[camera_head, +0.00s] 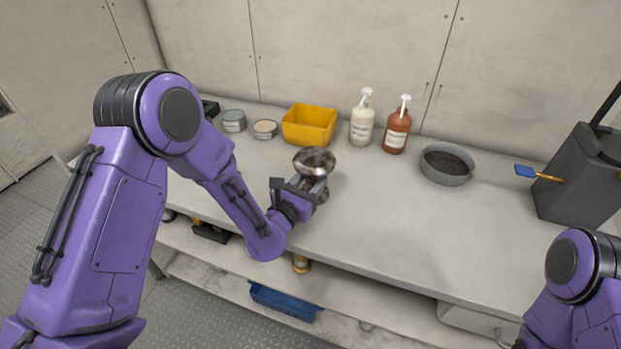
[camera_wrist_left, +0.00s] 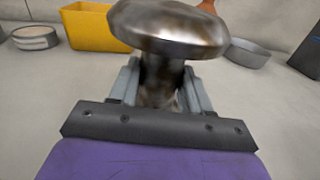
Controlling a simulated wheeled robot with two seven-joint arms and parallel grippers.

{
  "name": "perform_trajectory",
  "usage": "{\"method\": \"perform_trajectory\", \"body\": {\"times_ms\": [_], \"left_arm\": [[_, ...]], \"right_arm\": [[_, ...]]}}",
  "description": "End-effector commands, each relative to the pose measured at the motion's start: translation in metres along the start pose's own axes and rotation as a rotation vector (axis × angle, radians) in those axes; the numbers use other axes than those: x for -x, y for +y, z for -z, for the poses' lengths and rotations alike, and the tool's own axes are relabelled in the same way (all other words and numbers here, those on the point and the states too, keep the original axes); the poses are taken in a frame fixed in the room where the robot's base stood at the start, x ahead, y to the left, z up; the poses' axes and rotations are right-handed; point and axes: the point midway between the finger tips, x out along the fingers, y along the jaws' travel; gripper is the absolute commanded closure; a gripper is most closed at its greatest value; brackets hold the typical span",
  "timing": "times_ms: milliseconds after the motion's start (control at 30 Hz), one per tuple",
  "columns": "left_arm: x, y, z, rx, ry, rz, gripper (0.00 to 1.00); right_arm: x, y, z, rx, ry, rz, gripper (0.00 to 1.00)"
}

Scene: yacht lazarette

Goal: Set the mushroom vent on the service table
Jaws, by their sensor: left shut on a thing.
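The mushroom vent (camera_head: 314,161) is a metal piece with a wide, domed, mottled cap on a narrower stem. My left gripper (camera_head: 308,183) is shut on its stem, below the cap. In the left wrist view the vent (camera_wrist_left: 168,28) stands upright between the fingers (camera_wrist_left: 162,88). The vent is over the front part of the pale service table (camera_head: 390,225). Its lower end is partly hidden by the gripper, and I cannot tell whether it touches the top. Of my right arm only purple links show at the lower right; its gripper is out of view.
Along the back stand two round tins (camera_head: 265,129), a yellow bin (camera_head: 309,125), a cream pump bottle (camera_head: 362,118), a brown pump bottle (camera_head: 397,127) and a grey round pan (camera_head: 446,165). A dark box (camera_head: 580,178) and blue brush (camera_head: 525,171) are right. The table's middle right is clear.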

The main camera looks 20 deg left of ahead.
Motion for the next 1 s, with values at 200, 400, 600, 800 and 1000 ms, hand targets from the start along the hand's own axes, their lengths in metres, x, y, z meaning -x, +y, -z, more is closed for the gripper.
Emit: {"method": "perform_trajectory", "body": {"times_ms": [200,400,600,800,1000], "left_arm": [[0.0,0.0,0.0,0.001,-0.003,-0.001,0.95],[0.0,0.0,0.003,0.0,-0.001,-0.001,0.33],[0.0,0.0,0.003,0.0,-0.001,-0.001,0.27],[0.004,0.0,0.0,0.0,0.0,-0.001,0.27],[0.052,0.0,0.004,0.002,0.002,-0.001,0.27]], "right_arm": [[-0.001,0.0,0.0,0.0,0.0,0.0,0.57],[-0.003,0.0,-0.001,0.0,0.0,0.0,0.57],[-0.003,0.0,-0.001,0.0,0.0,0.0,0.57],[-0.002,0.0,-0.001,0.0,0.001,0.0,0.57],[-0.017,-0.002,-0.007,0.0,0.0,0.0,0.57]]}}
